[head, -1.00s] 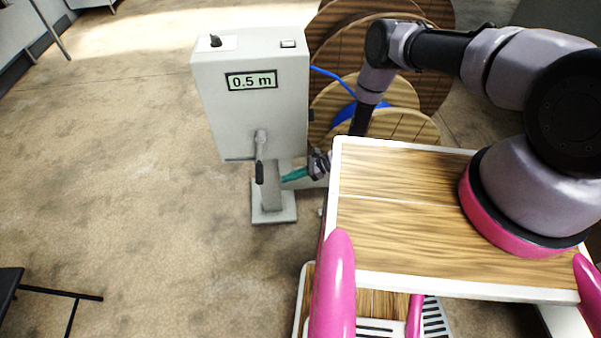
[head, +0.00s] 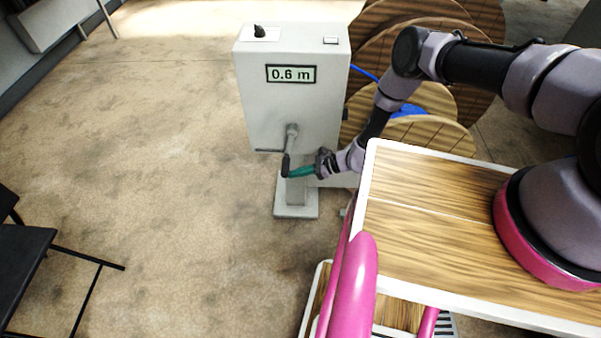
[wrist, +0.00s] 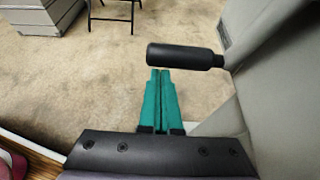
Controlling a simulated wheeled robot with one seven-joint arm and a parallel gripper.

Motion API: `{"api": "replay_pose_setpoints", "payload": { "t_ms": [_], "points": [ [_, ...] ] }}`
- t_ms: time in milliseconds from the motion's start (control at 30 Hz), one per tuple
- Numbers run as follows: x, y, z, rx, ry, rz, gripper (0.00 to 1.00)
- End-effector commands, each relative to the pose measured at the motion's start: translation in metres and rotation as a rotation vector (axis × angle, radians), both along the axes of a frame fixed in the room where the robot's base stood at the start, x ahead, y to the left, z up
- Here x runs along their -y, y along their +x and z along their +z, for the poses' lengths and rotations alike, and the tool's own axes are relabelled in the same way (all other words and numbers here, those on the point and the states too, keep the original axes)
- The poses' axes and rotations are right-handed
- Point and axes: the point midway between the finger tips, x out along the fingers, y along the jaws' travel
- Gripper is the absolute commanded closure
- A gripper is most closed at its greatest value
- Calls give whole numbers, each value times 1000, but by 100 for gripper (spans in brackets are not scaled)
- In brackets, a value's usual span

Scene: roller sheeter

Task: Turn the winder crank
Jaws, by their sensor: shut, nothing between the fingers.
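The winder (head: 290,100) is a pale grey box on a pedestal, with a display (head: 291,74) reading 0.6 m. Its crank (head: 290,142) hangs down from the hub on the front face, ending in a black handle (head: 286,165). My gripper (head: 290,174), with teal fingers, is at the lower end of the handle, coming from the right. In the wrist view the black handle (wrist: 185,56) lies across the picture just beyond the tips of my gripper (wrist: 159,73). The fingers are shut together with nothing between them. Whether the tips touch the handle, I cannot tell.
Large wooden cable reels (head: 440,90) with blue cable stand behind and right of the winder. A dark table or chair (head: 25,255) is at the lower left. The floor (head: 170,180) left of the winder is clear.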

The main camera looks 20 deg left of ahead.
Motion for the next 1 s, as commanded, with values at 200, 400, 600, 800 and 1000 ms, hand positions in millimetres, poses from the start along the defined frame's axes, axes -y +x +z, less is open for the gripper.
{"api": "replay_pose_setpoints", "payload": {
  "t_ms": [200,400,600,800,1000],
  "points": [
    [-8,-2,2,-1,7,1,100],
    [-6,-1,1,-1,6,1,100],
    [17,5,-14,-2,5,0,100],
    [61,16,-16,-2,6,-1,100],
    [101,24,-9,-2,6,1,100]
  ]
}}
